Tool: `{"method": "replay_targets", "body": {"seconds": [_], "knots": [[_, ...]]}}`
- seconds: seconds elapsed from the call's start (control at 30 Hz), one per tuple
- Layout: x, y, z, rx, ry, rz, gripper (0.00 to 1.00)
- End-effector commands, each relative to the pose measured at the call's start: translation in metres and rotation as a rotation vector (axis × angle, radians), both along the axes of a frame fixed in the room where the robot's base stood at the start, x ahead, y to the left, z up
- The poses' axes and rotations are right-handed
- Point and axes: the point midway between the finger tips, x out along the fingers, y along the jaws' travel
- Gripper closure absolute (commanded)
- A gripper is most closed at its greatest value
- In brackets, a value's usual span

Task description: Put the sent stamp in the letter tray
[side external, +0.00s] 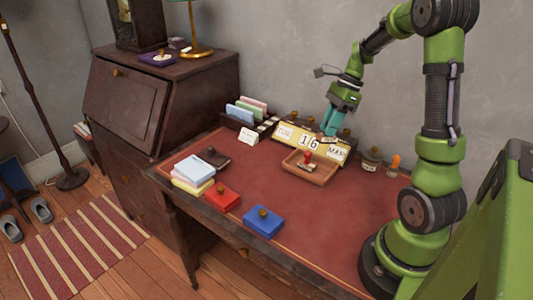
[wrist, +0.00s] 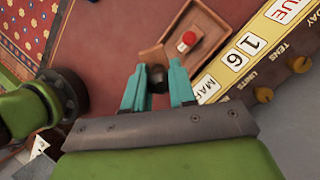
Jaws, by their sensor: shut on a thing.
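A shallow wooden tray (side external: 322,178) lies on the red desk top, in front of the calendar. A red-handled stamp (side external: 307,156) stands in this tray; the stamp (wrist: 187,41) and tray (wrist: 218,27) also show in the wrist view. My gripper (side external: 330,122) is above the desk at the calendar, behind the tray. In the wrist view, my gripper (wrist: 158,82) is shut on a dark, round-knobbed thing (wrist: 157,75). A tan piece shows just beyond it. The side view hides this held thing, and I cannot read any label on it.
The yellow calendar (side external: 297,138) stands along the desk's back. A letter rack (side external: 243,125) with envelopes is to its left. A jar (side external: 370,158) stands at right. Red (side external: 222,197) and blue (side external: 263,221) boxes with knobs sit at the front. The desk right of these is clear.

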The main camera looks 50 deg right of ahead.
Motion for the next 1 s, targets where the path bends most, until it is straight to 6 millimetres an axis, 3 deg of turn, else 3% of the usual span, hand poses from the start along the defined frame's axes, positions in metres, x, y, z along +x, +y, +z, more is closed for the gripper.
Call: {"method": "replay_targets", "body": {"seconds": [0.37,0.6,0.8,1.0], "knots": [[0.024,0.056,0.019,0.001,0.001,1.128,1.0],[0.05,0.115,0.039,0.0,0.002,1.924,1.0],[0.073,0.171,0.044,0.002,0.002,2.271,1.0],[0.077,0.198,0.039,0.0,-0.012,2.346,1.0]]}}
